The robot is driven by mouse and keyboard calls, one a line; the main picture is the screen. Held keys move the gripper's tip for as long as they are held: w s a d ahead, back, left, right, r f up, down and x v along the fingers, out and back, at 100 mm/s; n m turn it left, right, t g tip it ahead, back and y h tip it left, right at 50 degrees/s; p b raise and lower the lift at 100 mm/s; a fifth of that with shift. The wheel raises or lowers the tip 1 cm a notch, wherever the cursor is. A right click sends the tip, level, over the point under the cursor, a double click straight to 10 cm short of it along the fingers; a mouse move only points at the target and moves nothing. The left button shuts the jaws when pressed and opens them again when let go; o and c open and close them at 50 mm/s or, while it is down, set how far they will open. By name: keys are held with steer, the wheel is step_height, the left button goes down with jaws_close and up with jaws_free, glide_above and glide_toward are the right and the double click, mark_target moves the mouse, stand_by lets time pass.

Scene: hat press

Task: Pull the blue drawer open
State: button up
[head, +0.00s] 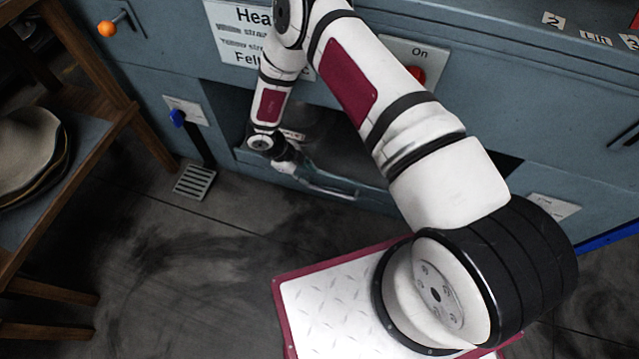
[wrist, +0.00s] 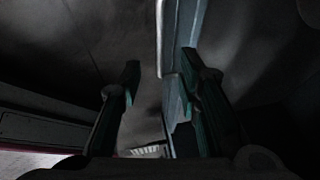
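A blue-grey drawer front or edge (head: 335,190) shows low in the machine's dark recess, partly hidden by my arm. In the wrist view a pale blue-grey upright edge (wrist: 183,35) runs down between the fingers, closer to the right one. My gripper (head: 289,164) is at the recess, at the left part of this edge, small and dark in the head view. In the wrist view my gripper (wrist: 160,72) has its fingers wide apart, one on each side of the edge. I cannot tell whether the right finger touches it.
The blue-grey machine (head: 180,60) fills the back, with a blue-knobbed lever (head: 178,117), an orange knob (head: 107,28) and a red button (head: 417,76). A wooden rack (head: 125,105) with hats stands at left. A bright blue bar (head: 607,238) lies at right. Floor before the recess is clear.

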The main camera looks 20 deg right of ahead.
mark_target(324, 191)
steer(key=b+x, duration=0.4)
steer(key=x, duration=0.8)
steer(key=shift+f, duration=0.25)
jaws_close()
